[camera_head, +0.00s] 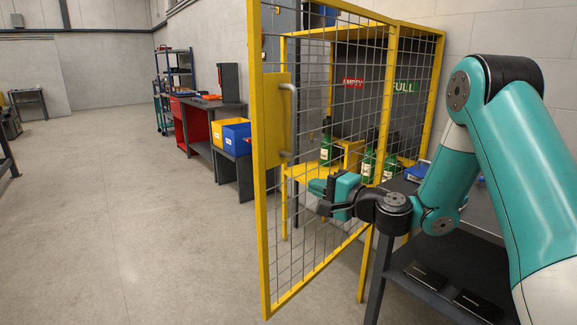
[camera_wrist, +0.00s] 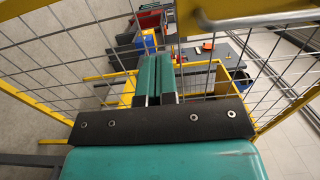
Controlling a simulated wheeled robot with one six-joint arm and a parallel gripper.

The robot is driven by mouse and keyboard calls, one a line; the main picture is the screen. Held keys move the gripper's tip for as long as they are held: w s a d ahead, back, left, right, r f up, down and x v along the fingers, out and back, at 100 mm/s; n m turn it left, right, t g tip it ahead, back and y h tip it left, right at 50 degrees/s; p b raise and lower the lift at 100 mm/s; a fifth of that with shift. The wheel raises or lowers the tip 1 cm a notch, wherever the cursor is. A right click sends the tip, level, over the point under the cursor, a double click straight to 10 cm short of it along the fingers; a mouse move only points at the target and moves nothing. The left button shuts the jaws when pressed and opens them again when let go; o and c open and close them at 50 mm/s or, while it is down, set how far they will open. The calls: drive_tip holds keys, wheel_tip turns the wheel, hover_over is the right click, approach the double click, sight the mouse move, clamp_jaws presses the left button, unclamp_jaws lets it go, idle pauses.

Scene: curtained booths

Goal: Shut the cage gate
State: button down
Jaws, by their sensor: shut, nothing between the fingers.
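The cage gate (camera_head: 263,200) is a yellow frame with wire mesh. It stands open, swung out from the yellow cage (camera_head: 437,90). A yellow plate (camera_head: 273,120) on its free side carries a grey bar handle (camera_head: 291,120). My gripper (camera_head: 317,188) is shut and empty, below and right of the handle, by the mesh. In the wrist view its teal fingers (camera_wrist: 156,62) lie together. I cannot tell whether they touch the gate.
Green cylinders (camera_head: 368,165) stand inside the cage behind the mesh, under signs reading EMPTY and FULL. A dark bench (camera_head: 440,285) is at the lower right, close to my arm. Blue and yellow bins (camera_head: 237,138) stand beyond the gate. The floor on the left is clear.

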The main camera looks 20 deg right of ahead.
sight(282, 173)
drive_tip(key=p+x, duration=0.3)
drive_tip(key=x, duration=0.6)
drive_tip(key=shift+p, duration=0.3)
